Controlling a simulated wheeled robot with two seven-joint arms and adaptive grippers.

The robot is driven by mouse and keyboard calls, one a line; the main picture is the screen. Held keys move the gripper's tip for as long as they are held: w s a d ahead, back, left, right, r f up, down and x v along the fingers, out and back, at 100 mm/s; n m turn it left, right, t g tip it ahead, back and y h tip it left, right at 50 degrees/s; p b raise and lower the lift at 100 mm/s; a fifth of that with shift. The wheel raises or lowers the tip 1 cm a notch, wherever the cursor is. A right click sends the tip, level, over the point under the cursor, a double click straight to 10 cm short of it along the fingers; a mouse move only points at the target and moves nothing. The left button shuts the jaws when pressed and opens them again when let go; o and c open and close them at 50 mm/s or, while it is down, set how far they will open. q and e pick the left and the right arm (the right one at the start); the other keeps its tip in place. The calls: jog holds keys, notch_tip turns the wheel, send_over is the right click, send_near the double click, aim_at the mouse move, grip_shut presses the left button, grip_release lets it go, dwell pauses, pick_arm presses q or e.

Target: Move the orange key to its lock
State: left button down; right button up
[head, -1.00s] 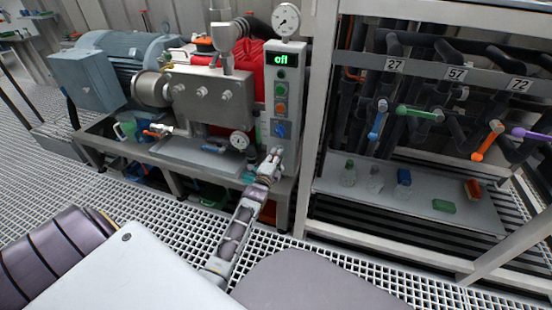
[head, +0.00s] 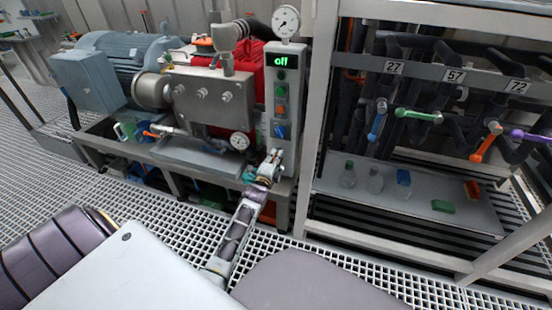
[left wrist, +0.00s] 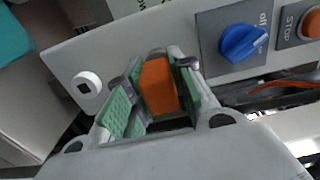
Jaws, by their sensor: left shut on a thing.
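The orange key (left wrist: 158,86) is a block held between the green pads of my left gripper (left wrist: 152,98) in the left wrist view. That gripper is shut on it. A white round fitting with a dark square hole (left wrist: 87,88), which looks like the lock, is on the pale panel just left of the fingers. The key is apart from that hole. In the head view my left gripper (head: 271,166) is in front of the lower part of the grey control panel (head: 282,100); the key is too small to make out there. My right gripper is not in view.
A blue off knob (left wrist: 242,43) and an orange STOP button (left wrist: 311,24) sit right of the gripper. A pump with a blue motor (head: 125,65) stands to the left. A rack with coloured valve handles and a shelf (head: 400,200) with bottles is to the right.

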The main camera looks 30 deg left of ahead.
pick_arm(q)
jog(key=shift+p, duration=0.55)
dwell(1.5)
jog(key=shift+w+a, duration=0.15)
jog(key=shift+w, duration=0.45)
dwell(0.8)
jog(key=c, duration=1.1)
grip_release()
jog(key=shift+c, duration=0.2)
jog(key=shift+s, duration=0.2)
jog(key=v, duration=1.1)
jog(key=shift+s, duration=0.3)
jog(key=shift+d, duration=0.25)
